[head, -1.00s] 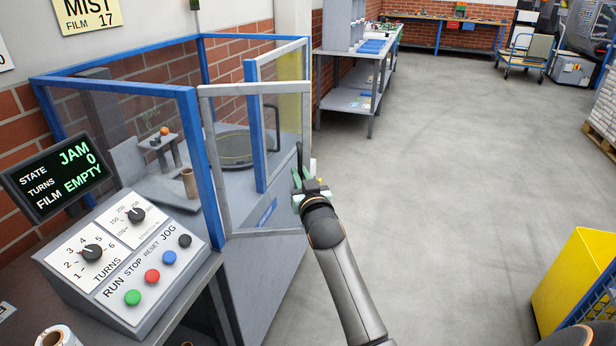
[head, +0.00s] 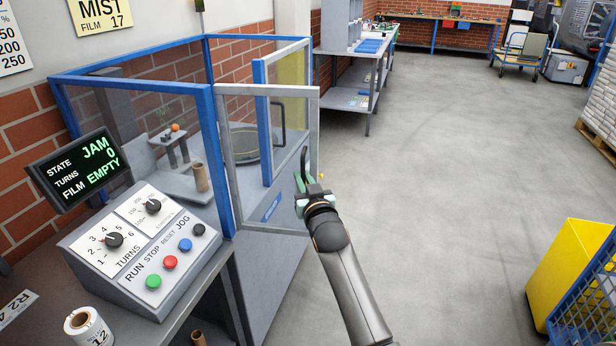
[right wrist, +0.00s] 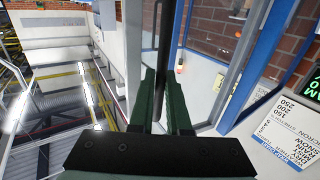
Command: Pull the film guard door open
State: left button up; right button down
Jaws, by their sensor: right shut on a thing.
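The film guard door (head: 314,125) is a clear panel in a light grey frame, beside a blue post of the wrapping machine. It stands at an angle out from the guard, partly open. A dark upright handle (head: 304,162) is on its outer edge. My right gripper (head: 303,183) is shut on this handle. In the right wrist view, the dark handle bar (right wrist: 161,35) runs up between the green fingers of my right gripper (right wrist: 166,88). My left gripper is not in view.
The control panel (head: 140,240) with knobs and coloured buttons is at the left. The screen (head: 78,172) reads JAM, 0 and EMPTY. Grey floor (head: 430,200) right of my arm is clear.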

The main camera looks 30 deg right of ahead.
jog(key=shift+s+a+r, duration=0.1)
jog(key=shift+s+a, duration=0.1)
jog(key=shift+a, duration=0.45)
jog(key=c, duration=0.9)
grip_release()
jog(key=shift+d, duration=0.2)
